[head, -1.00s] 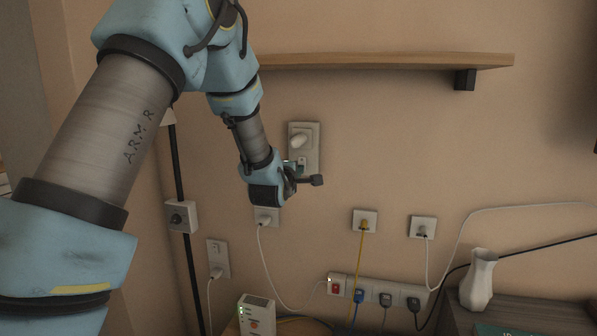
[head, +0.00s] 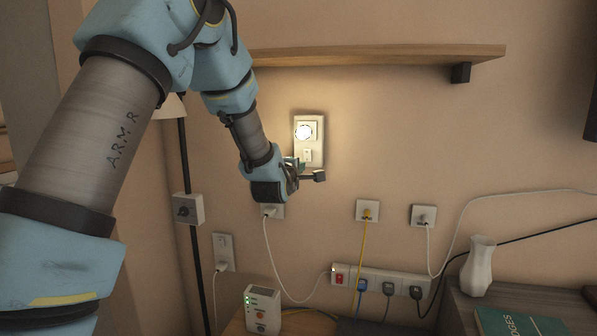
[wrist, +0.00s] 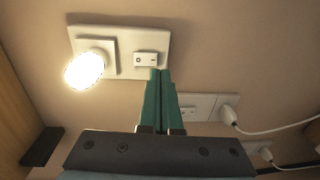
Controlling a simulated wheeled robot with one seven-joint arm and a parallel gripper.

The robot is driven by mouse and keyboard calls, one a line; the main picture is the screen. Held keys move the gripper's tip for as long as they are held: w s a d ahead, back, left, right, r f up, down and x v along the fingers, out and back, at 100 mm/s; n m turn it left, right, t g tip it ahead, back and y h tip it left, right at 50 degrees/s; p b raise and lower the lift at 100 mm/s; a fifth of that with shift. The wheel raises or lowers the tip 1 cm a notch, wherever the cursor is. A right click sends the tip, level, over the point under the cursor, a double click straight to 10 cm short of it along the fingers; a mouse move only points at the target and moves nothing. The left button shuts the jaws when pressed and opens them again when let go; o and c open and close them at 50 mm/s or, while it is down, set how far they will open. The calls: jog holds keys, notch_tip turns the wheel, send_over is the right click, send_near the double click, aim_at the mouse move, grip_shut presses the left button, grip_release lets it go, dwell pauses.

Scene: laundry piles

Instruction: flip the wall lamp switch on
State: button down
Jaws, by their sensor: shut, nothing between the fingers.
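The wall lamp (head: 303,131) is a small round lamp on a white wall plate (head: 319,152), and it glows bright. In the wrist view the lit lamp (wrist: 84,70) is at the left. Its small white switch (head: 307,155) sits on the same plate below the lamp; in the wrist view the switch (wrist: 146,58) is right of the lamp. My gripper (wrist: 161,73) is shut and empty, its teal fingers pressed together. The fingertips are right at the switch's lower edge in the wrist view; I cannot tell whether they touch it.
A wooden shelf (head: 390,55) runs above the plate. A socket with a white plug (head: 270,211) is just below my gripper. A power strip (head: 385,278), other sockets, cables and a white vase (head: 479,268) are lower and to the right.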

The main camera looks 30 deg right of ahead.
jog(key=f+b+v, duration=0.2)
jog(key=b+v, duration=0.2)
jog(key=v, duration=0.5)
jog(key=shift+s+a, duration=0.1)
jog(key=w+a+f+m+g+y, duration=0.15)
jog(key=a+f+m+y, duration=0.35)
jog(key=a, duration=0.6)
jog(key=a+f+g+y, duration=0.25)
jog(key=a+f, duration=0.35)
jog(key=a, duration=0.4)
jog(key=s+a+f+m+g+y, duration=0.2)
jog(key=s+a+f+g, duration=0.1)
jog(key=s+a, duration=0.4)
jog(key=s+a+f+m+g+y, duration=0.2)
jog(key=s+a, duration=0.5)
jog(key=a, duration=0.4)
jog(key=shift+f+m+g, duration=0.35)
jog(key=shift+m+g, duration=0.45)
jog(key=shift+g, duration=0.1)
